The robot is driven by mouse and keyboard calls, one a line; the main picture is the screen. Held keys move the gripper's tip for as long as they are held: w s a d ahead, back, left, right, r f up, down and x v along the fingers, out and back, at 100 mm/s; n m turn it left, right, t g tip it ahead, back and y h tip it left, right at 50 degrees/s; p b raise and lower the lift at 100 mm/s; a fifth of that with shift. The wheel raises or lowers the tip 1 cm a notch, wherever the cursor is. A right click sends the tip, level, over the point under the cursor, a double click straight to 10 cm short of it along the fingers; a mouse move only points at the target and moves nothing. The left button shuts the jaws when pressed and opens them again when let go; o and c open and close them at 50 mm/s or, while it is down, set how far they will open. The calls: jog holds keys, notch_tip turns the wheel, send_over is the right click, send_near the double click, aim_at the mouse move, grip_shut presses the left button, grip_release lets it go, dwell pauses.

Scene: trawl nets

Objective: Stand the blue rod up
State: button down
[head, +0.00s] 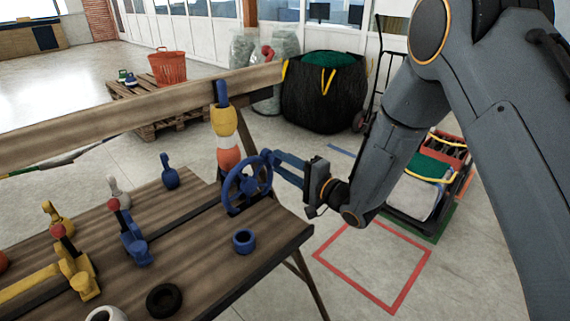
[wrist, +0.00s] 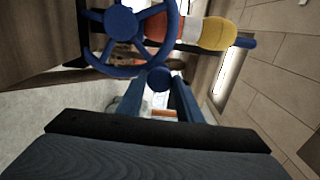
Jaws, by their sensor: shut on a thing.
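The blue rod (head: 221,92) carries a yellow float (head: 223,122) and an orange and white float (head: 228,156). In the head view it stands nearly upright behind the blue handwheel (head: 230,185), its top tilted slightly left. In the wrist view the rod's end (wrist: 246,42) sticks out past the yellow float. My gripper (head: 268,157) is at the handwheel's upper right rim. In the wrist view its fingers (wrist: 158,80) are on either side of a round blue knob (wrist: 158,77) at the wheel's rim, shut on it. The rod's lower end is hidden behind the wheel.
A wooden beam (head: 100,118) runs along the bench's back. Blue (head: 134,243) and yellow (head: 76,265) levers with red knobs stand on the bench (head: 200,265). A blue ring (head: 243,240) and black ring (head: 164,300) lie near its front.

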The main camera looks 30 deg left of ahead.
jog(key=shift+w, duration=0.1)
jog(key=c, duration=1.3)
grip_release()
jog(key=shift+o, duration=0.2)
jog(key=b+v, duration=0.1)
jog(key=v, duration=0.6)
jog(key=shift+d, duration=0.4)
